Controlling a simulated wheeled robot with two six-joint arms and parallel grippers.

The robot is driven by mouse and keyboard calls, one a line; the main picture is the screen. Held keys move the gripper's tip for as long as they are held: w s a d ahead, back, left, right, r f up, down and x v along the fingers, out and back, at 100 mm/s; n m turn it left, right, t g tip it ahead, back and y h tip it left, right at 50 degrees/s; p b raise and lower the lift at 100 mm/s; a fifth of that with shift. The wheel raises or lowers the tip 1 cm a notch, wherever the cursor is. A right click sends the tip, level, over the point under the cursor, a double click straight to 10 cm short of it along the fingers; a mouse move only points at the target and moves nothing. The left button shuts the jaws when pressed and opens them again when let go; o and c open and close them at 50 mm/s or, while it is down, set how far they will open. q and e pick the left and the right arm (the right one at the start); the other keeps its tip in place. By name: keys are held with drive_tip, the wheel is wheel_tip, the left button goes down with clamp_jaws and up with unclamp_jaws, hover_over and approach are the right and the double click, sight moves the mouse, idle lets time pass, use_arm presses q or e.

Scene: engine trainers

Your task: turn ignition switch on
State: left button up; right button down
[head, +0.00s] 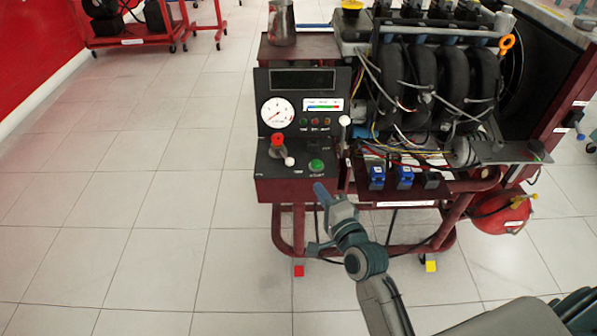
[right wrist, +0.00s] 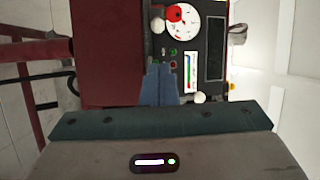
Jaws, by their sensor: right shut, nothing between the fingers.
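The control panel (head: 265,110) on the front of the engine trainer carries a round gauge, a red knob (head: 278,140), a white ball-tipped switch lever (head: 289,161) and a green START button (head: 316,165). I cannot read which control is labelled ignition. My right gripper (head: 321,192) is shut and empty, just below and in front of the START button, apart from the panel as far as I can tell. In the right wrist view its shut fingers (right wrist: 160,84) point at the panel, with the red knob (right wrist: 174,12) and white ball tip (right wrist: 158,25) beyond them. My left gripper is out of view.
A second white-tipped lever (head: 344,120) stands at the panel's right edge. Hoses, wires and blue connectors (head: 376,178) crowd the engine side. A red frame rail (head: 425,197) runs below. A metal cup (head: 282,22) stands on top.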

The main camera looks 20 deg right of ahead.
sight(303, 172)
drive_tip(key=shift+w, duration=0.15)
drive_tip(key=w, duration=0.5)
drive_tip(key=w+a, duration=0.1)
drive_tip(key=w, duration=0.2)
drive_tip(key=shift+w+f+b, duration=0.1)
drive_tip(key=shift+w+b, duration=0.1)
drive_tip(key=shift+b, duration=0.15)
drive_tip(key=shift+w, duration=0.4)
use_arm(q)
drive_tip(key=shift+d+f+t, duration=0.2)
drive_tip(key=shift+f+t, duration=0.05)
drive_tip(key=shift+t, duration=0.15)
use_arm(e)
drive_tip(key=shift+w, duration=0.25)
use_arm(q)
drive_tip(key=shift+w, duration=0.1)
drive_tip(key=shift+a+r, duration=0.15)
use_arm(e)
drive_tip(key=shift+a+h+p, duration=0.15)
drive_tip(key=shift+h+p, duration=0.15)
drive_tip(key=shift+p, duration=0.2)
drive_tip(key=shift+a, duration=0.15)
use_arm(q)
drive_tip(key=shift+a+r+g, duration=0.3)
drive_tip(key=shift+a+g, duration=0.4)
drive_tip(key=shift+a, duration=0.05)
use_arm(e)
drive_tip(key=shift+m, duration=0.3)
